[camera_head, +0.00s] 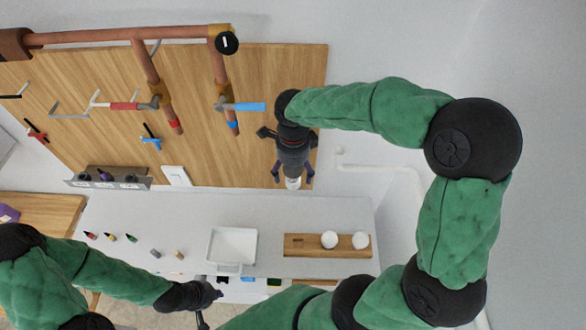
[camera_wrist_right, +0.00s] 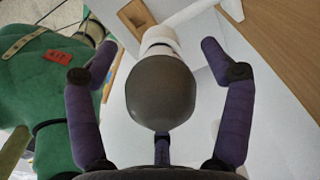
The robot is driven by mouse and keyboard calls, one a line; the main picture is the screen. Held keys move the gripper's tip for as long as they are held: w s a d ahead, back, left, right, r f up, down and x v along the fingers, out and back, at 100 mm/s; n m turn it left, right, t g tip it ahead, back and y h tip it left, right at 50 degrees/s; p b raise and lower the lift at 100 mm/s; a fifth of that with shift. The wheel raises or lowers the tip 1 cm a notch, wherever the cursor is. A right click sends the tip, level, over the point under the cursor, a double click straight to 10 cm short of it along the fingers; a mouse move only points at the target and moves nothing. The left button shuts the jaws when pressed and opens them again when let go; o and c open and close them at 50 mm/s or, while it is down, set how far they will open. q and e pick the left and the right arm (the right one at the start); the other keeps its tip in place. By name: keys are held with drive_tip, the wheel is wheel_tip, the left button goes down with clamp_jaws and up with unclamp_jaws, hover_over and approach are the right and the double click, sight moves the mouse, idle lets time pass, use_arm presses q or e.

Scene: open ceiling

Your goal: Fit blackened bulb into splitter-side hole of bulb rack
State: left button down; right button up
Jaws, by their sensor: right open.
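The blackened bulb (camera_wrist_right: 160,92) is between the fingers of my right gripper (camera_wrist_right: 158,50). Its dark glass faces the wrist camera and its white base points away. In the head view the white base (camera_head: 293,184) shows below my right gripper (camera_head: 293,176). That gripper is open; I cannot tell whether its fingers touch the bulb. The wooden bulb rack (camera_head: 345,253) lies below it on the white counter. Two white bulbs (camera_head: 329,240) fill its middle and right places; its left hole (camera_head: 299,240) looks empty. My left gripper (camera_head: 208,296) is low at the counter's front; its opening is unclear.
A white tray (camera_head: 232,245) stands left of the rack. Several small coloured items lie further left. A wooden panel (camera_head: 290,75) carries copper pipes (camera_head: 130,35), valves and a grey socket box (camera_head: 108,180). The counter above the rack is clear.

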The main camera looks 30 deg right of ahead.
drive_tip(key=c, duration=1.2)
drive_tip(key=shift+c, duration=0.3)
